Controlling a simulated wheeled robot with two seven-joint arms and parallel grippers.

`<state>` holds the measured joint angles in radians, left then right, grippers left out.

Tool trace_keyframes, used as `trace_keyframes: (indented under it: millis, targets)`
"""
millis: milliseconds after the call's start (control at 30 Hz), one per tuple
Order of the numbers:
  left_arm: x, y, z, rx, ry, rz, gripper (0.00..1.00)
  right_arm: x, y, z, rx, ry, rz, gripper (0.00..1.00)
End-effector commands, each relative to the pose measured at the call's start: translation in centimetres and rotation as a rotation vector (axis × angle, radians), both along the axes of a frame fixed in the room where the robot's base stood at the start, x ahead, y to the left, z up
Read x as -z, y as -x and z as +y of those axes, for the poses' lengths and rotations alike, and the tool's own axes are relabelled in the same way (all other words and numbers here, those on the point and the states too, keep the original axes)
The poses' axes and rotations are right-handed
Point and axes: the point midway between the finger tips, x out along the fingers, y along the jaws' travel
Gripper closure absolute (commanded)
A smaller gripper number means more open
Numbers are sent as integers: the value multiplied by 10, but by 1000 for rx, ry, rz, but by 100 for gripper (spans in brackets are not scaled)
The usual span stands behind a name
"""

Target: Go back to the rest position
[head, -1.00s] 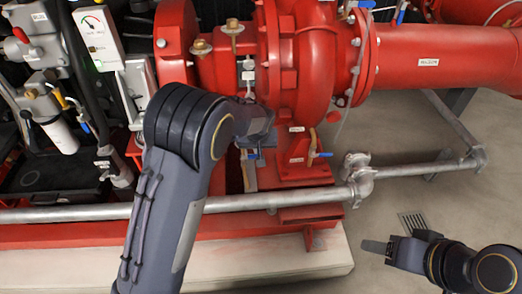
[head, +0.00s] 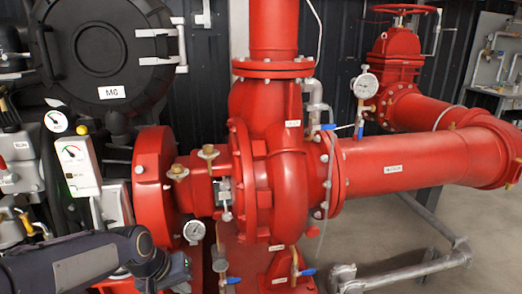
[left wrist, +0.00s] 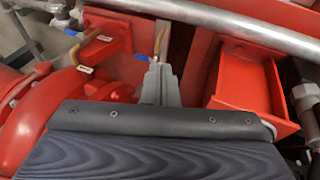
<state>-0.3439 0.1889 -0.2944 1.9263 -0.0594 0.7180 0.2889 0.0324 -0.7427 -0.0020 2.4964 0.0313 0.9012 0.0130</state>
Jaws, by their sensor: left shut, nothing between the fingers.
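My left arm comes in at the lower left of the head view, and its gripper (head: 180,272) is low in front of the red pump's base, partly cut off and dark. In the left wrist view my left gripper (left wrist: 160,85) points away from the camera with its fingers together and nothing between them. A small brass valve with a blue lever (left wrist: 141,57) shows just beyond the fingertips; I cannot tell whether they touch. My right gripper is not in view.
The big red pump (head: 275,190) fills the middle, with a wide red pipe (head: 415,165) running right. A gauge box (head: 77,165) and a black round housing (head: 98,50) stand at the left. A grey pipe (head: 410,270) runs low at the right. Bare floor shows at the right.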

Motion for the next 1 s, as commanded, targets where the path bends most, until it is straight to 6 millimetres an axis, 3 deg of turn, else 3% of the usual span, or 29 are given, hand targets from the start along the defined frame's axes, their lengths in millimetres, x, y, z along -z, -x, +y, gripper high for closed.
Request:
trace_keyframes:
  millis: [33, 200, 300, 500, 733, 800, 1000]
  targets:
    - [-14, 23, 11, -4, 33, -19, 100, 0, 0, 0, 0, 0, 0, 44]
    - [-37, 99, 27, 24, 86, -80, 100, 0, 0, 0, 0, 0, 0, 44]
    - [-41, 134, 29, 38, 90, -113, 100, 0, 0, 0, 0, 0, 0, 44]
    - [-37, 183, 28, 59, 70, -162, 100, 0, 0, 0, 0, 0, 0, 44]
    - [-27, 222, 23, 70, 27, -203, 100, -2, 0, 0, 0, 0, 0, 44]
    - [-54, 219, 23, 73, 31, -198, 100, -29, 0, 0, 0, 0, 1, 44]
    - [-99, 219, 23, 73, 32, -198, 100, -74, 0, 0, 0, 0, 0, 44]
